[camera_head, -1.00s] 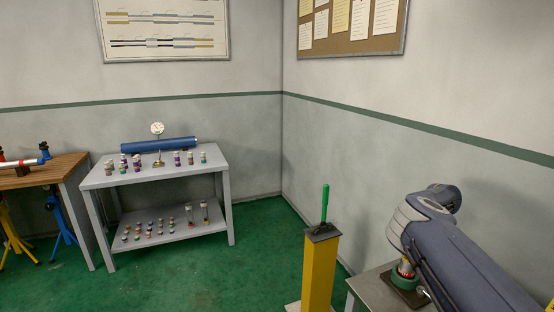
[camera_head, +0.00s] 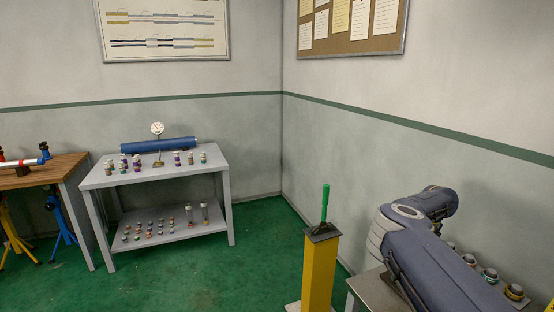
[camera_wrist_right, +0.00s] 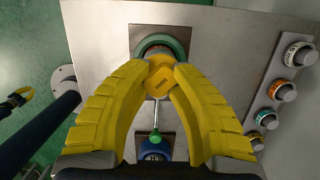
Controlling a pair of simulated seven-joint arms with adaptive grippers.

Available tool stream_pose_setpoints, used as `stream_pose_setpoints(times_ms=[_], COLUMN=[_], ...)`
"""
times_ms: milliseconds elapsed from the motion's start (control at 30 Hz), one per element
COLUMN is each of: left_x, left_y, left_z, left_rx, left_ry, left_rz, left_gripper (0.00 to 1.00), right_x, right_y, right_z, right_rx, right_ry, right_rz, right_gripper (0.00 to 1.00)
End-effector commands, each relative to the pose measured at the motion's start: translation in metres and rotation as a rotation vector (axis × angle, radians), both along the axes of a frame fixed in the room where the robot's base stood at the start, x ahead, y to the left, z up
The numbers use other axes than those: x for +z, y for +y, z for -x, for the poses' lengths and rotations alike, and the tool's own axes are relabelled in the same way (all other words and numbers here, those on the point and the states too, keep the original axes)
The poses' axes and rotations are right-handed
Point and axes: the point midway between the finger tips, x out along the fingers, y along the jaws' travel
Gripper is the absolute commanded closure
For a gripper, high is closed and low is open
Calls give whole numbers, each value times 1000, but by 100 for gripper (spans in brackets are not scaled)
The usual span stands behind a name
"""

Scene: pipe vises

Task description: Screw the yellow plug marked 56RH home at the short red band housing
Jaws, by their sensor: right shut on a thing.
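In the right wrist view my right gripper (camera_wrist_right: 160,82) has its two yellow fingers closed on a yellow plug (camera_wrist_right: 160,78). The plug carries small dark marking that I cannot read surely. Just beyond it a housing (camera_wrist_right: 157,42) shows a green ring and a reddish inner edge on a dark square plate. The plug overlaps the housing's near edge; I cannot tell whether its thread is engaged. In the head view my right arm hides the gripper, plug and housing. A small yellow-and-dark piece (camera_wrist_right: 17,102) at the left edge may be my left gripper; its state is unclear.
Several banded fittings (camera_wrist_right: 297,54) line the right side of the metal bench (camera_wrist_right: 215,80). A yellow post (camera_head: 320,270) with a green handle stands left of the bench.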

Motion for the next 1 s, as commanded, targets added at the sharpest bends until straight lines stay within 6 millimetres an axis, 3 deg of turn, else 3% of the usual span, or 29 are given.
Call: stream_pose_setpoints(times_ms=[33, 67, 133, 467, 1000], left_x=[0, 0, 0, 0, 0], left_y=[0, 0, 0, 0, 0], left_z=[0, 0, 0, 0, 0], left_rx=[0, 0, 0, 0, 0], left_ry=[0, 0, 0, 0, 0], left_rz=[0, 0, 0, 0, 0], left_gripper=[100, 100, 100, 100, 100], right_x=[1, 1, 1, 0, 0], right_y=[-1, -1, -1, -1, -1], right_z=[-1, -1, -1, 0, 0], right_rx=[1, 1, 1, 43, 653], right_ry=[-3, -3, -3, 0, 0], right_rz=[1, 1, 1, 1, -1], right_gripper=[100, 73, 66, 66, 66])
